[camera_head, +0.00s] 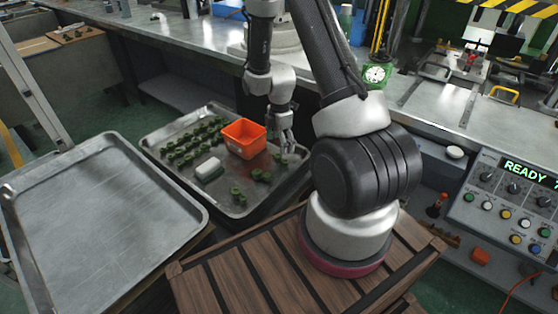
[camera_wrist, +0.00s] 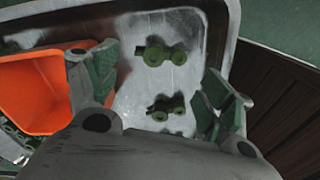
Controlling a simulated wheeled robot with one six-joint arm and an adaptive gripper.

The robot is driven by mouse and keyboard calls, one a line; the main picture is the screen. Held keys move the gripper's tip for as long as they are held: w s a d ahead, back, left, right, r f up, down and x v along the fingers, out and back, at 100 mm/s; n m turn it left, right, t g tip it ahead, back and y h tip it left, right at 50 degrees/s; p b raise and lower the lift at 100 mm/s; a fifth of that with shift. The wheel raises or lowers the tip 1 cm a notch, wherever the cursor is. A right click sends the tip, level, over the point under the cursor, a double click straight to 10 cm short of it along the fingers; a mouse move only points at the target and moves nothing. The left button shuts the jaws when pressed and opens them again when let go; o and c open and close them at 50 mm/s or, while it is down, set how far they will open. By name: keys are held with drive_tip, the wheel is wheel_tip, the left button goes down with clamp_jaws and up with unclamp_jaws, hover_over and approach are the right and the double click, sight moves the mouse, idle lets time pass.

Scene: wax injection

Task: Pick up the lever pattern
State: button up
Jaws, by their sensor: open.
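Several dark green lever patterns lie on the metal tray (camera_head: 160,145). In the wrist view one lever pattern (camera_wrist: 165,54) lies on the tray between and beyond my fingertips, and a second lever pattern (camera_wrist: 167,106) lies nearer, also between the fingers. Both lie flat and apart from the fingers. My gripper (camera_head: 284,140) is open and empty above the right part of the tray, near its far right side. In the wrist view my gripper (camera_wrist: 157,82) shows its two fingers spread wide. My wrist body hides the nearest part of the tray there.
An orange bin (camera_head: 244,138) stands on the tray just left of my gripper; in the wrist view the orange bin (camera_wrist: 35,95) is close to the left finger. A white block (camera_head: 209,169) lies among the patterns. An empty metal tray (camera_head: 95,215) is at left.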

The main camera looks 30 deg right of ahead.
sight(281, 158)
drive_tip(key=f, duration=0.6)
drive_tip(key=shift+s+d+f, duration=0.1)
drive_tip(key=shift+s+f, duration=0.1)
drive_tip(key=shift+s, duration=0.1)
drive_tip(key=c, duration=0.8)
